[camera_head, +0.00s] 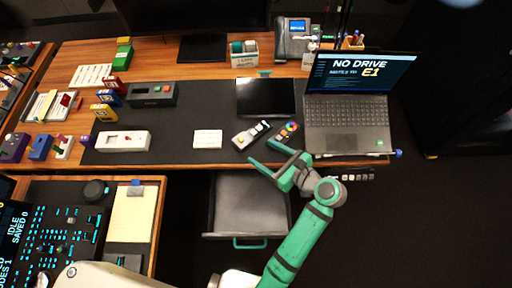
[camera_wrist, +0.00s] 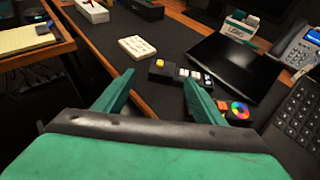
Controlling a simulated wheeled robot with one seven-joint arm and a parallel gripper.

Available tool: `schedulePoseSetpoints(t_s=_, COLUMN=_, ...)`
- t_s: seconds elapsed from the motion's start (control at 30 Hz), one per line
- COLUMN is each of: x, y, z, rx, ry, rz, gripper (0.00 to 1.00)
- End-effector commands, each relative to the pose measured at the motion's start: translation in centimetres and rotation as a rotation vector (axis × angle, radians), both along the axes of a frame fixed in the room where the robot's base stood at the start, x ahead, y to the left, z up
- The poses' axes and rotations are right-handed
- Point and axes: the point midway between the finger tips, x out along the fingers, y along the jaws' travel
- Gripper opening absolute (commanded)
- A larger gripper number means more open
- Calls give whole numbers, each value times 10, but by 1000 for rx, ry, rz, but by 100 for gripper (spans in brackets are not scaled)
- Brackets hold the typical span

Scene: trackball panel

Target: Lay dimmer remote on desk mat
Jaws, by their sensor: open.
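The dark desk mat (camera_head: 178,122) covers the front middle of the wooden desk. Two small handsets lie near its front edge. One is a slim panel with a yellow button and several pale keys (camera_head: 251,133), also in the wrist view (camera_wrist: 182,72). The other is a dark handset with a colour wheel (camera_head: 287,132), also in the wrist view (camera_wrist: 238,110). I cannot tell which is the dimmer remote. My gripper (camera_head: 263,153) is open and empty at the desk's front edge, just in front of both handsets. In the wrist view its fingers (camera_wrist: 158,84) are spread apart.
A laptop (camera_head: 345,110) stands right of the handsets, a black tablet (camera_head: 266,97) behind them. A white card (camera_head: 208,139) and a white box (camera_head: 123,140) lie to the left. An open drawer (camera_head: 250,205) is below. Bare mat shows between card and tablet.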

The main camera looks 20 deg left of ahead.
Motion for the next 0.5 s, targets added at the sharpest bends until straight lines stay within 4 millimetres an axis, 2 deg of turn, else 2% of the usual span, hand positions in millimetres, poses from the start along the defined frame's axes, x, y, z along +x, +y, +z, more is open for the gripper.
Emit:
schedulePoseSetpoints(t_s=0.13, x=-5, y=-10, z=4, rx=-1, ry=-1, rz=-1, gripper=64)
schedulePoseSetpoints(t_s=0.23, x=-9, y=-11, z=-1, rx=-19, ry=-17, rz=-12, gripper=64)
schedulePoseSetpoints(t_s=0.37, x=-17, y=-11, z=-27, rx=-111, ry=-91, rz=-52, gripper=64)
schedulePoseSetpoints(t_s=0.5, x=-36, y=-18, z=-65, rx=-312, ry=-228, rz=-103, gripper=64)
